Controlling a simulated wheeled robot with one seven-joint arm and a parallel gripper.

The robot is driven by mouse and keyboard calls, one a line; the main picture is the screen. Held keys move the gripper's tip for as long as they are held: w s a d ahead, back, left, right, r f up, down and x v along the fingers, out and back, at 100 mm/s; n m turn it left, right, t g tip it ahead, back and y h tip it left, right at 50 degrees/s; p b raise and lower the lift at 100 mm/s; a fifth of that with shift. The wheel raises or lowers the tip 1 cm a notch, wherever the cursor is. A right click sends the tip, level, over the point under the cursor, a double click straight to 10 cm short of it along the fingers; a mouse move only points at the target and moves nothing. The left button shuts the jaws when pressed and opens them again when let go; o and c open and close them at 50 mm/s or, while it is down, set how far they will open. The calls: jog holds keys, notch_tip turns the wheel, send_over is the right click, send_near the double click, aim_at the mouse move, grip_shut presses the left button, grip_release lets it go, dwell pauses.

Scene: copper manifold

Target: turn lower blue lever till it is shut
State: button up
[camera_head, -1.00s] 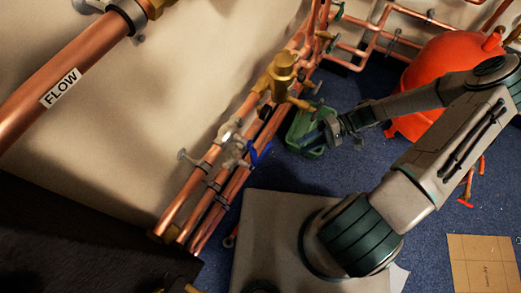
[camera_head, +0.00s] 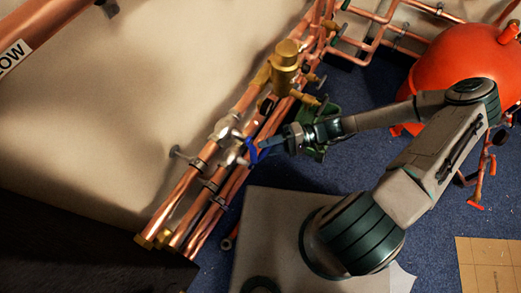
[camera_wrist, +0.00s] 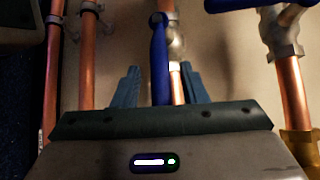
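In the wrist view, a long blue lever (camera_wrist: 158,55) stands upright in the picture on a valve on a copper pipe. My gripper (camera_wrist: 160,85) is open, and its two fingers show on either side of the lever's near part, with gaps. I cannot tell how deep the lever sits between them. A second blue lever (camera_wrist: 232,4) is at the top right, partly cut off. In the head view, my gripper (camera_head: 274,143) is right beside a blue lever (camera_head: 252,152) on the pipe bank; the contact there is unclear.
Several copper pipes (camera_head: 180,198) run along the wall, with a brass valve body (camera_head: 285,62) farther up. A green object (camera_head: 318,150) is behind my wrist. A red tank (camera_head: 465,62) stands at the right.

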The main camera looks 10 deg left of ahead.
jog(key=shift+x, duration=1.35)
grip_shut()
